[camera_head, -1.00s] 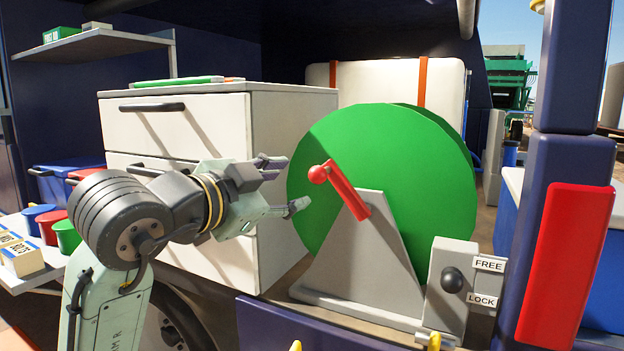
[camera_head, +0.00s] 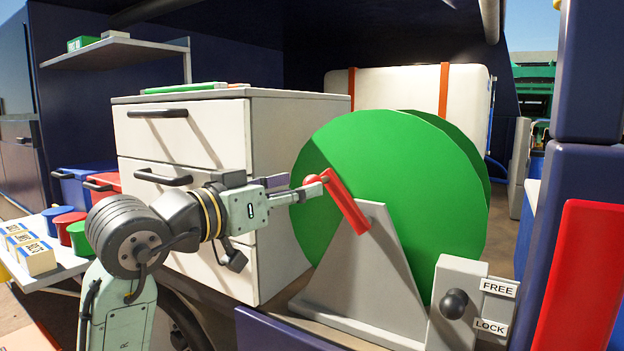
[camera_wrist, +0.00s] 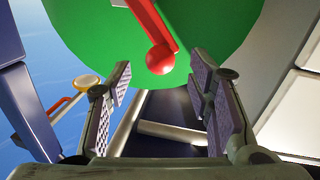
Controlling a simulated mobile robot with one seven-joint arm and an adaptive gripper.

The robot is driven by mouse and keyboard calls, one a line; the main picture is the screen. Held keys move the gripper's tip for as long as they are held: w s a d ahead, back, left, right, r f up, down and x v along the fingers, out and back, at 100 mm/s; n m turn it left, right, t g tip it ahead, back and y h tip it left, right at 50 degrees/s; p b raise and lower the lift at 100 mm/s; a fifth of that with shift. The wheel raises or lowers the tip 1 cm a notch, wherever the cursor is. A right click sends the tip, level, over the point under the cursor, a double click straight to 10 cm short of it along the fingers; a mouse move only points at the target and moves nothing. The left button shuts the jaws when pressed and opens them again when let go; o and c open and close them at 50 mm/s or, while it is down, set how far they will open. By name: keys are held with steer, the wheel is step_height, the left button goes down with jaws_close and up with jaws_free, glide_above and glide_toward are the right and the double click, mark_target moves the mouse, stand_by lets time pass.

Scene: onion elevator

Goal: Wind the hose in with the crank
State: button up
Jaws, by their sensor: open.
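The green hose reel (camera_head: 380,190) stands upright on a grey stand (camera_head: 370,285). The red crank (camera_head: 345,200) slants from the stand's top up and left to a round red knob (camera_head: 313,181). My gripper (camera_head: 306,190) points right, its tips close by the knob. In the wrist view the gripper (camera_wrist: 161,86) is open and empty, with the knob (camera_wrist: 160,59) just beyond the fingertips, roughly centred between them. Contact with the knob cannot be told. No hose is visible.
A grey box with a black knob (camera_head: 454,303) sits right of the stand, beside FREE and LOCK labels; which setting it has is unclear. A white drawer cabinet (camera_head: 200,135) stands close behind my gripper. A dark blue post (camera_head: 570,220) with a red panel stands at right.

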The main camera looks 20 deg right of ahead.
steer(key=shift+p+x, duration=0.4)
steer(key=shift+x, duration=2)
jaws_close()
